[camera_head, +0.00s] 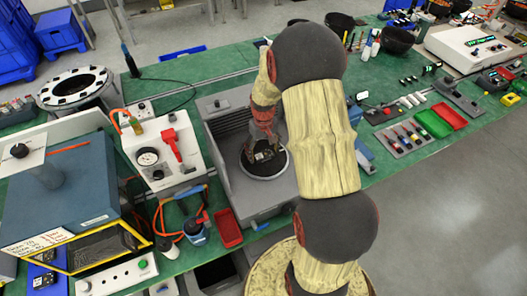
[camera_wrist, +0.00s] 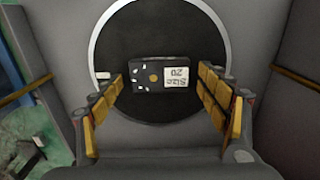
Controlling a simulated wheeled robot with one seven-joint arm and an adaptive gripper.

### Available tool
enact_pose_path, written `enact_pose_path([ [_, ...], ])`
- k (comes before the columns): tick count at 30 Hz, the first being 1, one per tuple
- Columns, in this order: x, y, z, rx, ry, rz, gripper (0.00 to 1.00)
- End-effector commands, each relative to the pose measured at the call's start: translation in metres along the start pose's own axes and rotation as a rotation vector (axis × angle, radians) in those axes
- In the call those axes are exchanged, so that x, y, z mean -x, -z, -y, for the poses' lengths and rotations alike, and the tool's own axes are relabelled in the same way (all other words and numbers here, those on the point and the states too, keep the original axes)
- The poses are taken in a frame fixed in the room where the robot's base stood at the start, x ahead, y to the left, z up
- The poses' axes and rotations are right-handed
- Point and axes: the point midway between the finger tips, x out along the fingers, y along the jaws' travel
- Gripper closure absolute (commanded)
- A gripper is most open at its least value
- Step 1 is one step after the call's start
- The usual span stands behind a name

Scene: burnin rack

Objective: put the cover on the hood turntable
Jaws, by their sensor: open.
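The hood turntable (camera_head: 272,172) is a round black disc with a light rim inside a grey open-topped hood; it also fills the middle of the wrist view (camera_wrist: 160,32). A small flat black piece (camera_wrist: 158,74) with a gold spot and a white label lies on the disc. I cannot tell whether it is the cover. My gripper (camera_head: 262,147) is over the turntable, pointing down. In the wrist view its fingers (camera_wrist: 160,80) are spread on either side of the black piece, with visible gaps. My arm hides part of the hood in the head view.
The grey hood's walls (camera_head: 225,180) surround the turntable closely. A white box with a gauge and red handle (camera_head: 165,150) stands to the left. A red tray (camera_head: 228,228) lies by the hood's front left. A blue-topped box (camera_head: 65,185) stands farther left.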

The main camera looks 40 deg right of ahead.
Motion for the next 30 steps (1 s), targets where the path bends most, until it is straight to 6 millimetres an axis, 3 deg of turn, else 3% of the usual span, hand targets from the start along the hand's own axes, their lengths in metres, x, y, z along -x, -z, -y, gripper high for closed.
enact_pose_path([
  [5,0.013,0.001,0.000,0.000,-0.001,-0.004,0.25],
  [18,0.097,0.001,0.000,0.000,-0.001,-0.004,0.25],
  [25,0.120,0.000,0.000,0.000,0.000,0.000,0.25],
  [30,0.144,-0.005,0.014,0.015,-0.006,-0.028,0.25],
])
